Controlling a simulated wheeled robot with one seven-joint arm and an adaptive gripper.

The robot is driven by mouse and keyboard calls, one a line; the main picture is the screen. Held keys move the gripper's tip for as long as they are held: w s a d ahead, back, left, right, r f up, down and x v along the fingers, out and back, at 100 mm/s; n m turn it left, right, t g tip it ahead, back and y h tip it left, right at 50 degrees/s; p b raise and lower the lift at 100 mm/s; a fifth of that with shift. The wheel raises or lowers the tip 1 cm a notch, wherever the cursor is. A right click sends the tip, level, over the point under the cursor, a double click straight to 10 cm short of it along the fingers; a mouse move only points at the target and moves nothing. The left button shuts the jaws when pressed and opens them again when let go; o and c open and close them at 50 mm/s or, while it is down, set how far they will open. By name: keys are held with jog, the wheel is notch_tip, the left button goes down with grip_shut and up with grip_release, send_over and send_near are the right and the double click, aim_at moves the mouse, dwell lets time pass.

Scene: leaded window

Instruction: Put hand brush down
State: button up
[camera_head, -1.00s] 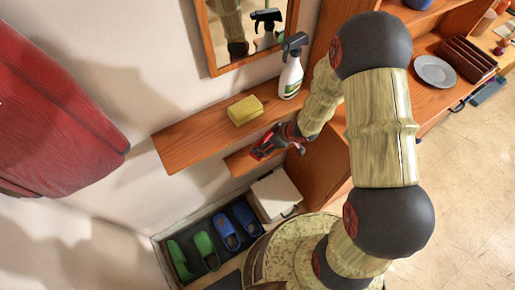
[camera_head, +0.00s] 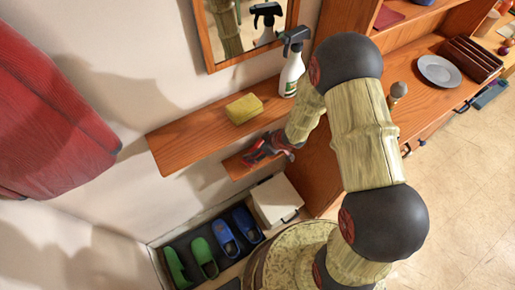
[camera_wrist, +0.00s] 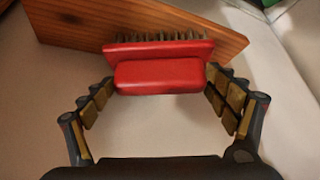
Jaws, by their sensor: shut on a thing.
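The red hand brush (camera_wrist: 158,76) is between the fingertips of my gripper (camera_wrist: 160,88) in the wrist view. Its dark bristles face away from my palm, towards a wooden board (camera_wrist: 70,22). I cannot tell whether the bristles touch the board. In the head view my gripper (camera_head: 264,150) is at the small lower wooden shelf (camera_head: 236,167), below the long shelf (camera_head: 185,140). The brush is hard to make out there against the gripper's red and dark parts.
A yellow sponge (camera_head: 244,108) and a white spray bottle (camera_head: 291,72) stand on the long shelf, under a mirror (camera_head: 240,30). A white box (camera_head: 276,200) and green and blue clogs (camera_head: 222,238) are below. A grey plate (camera_head: 439,71) lies on the right-hand counter.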

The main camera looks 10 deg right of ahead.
jog(key=shift+f, duration=0.15)
jog(key=o, duration=1.1)
jog(key=shift+c, duration=0.2)
jog(key=shift+r, duration=0.2)
jog(key=p+v, duration=0.5)
jog(key=v, duration=0.7)
